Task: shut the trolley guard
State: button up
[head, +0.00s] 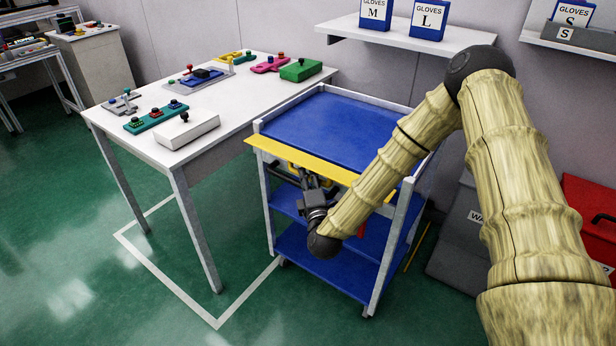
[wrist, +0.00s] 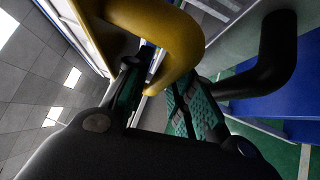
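The trolley (head: 335,125) has a blue top, lower blue shelves and pale posts. Its yellow guard (head: 300,157) is a long flat panel across the near side at the level of the top, with its left end jutting past the left post. My gripper (head: 306,176) is just below the guard, beside a yellow handle partly hidden by it. In the wrist view the curved yellow handle (wrist: 185,40) loops down between the two green-padded fingers (wrist: 152,98). The fingers are apart; I cannot tell whether they touch the handle.
A white table (head: 235,95) with several coloured devices stands left of the trolley. Glove boxes (head: 428,20) sit on a wall shelf behind. A grey bin (head: 465,225) and a red case (head: 590,215) stand at right. The green floor in front is clear.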

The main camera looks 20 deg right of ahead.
jog(key=shift+w, duration=0.25)
grip_shut()
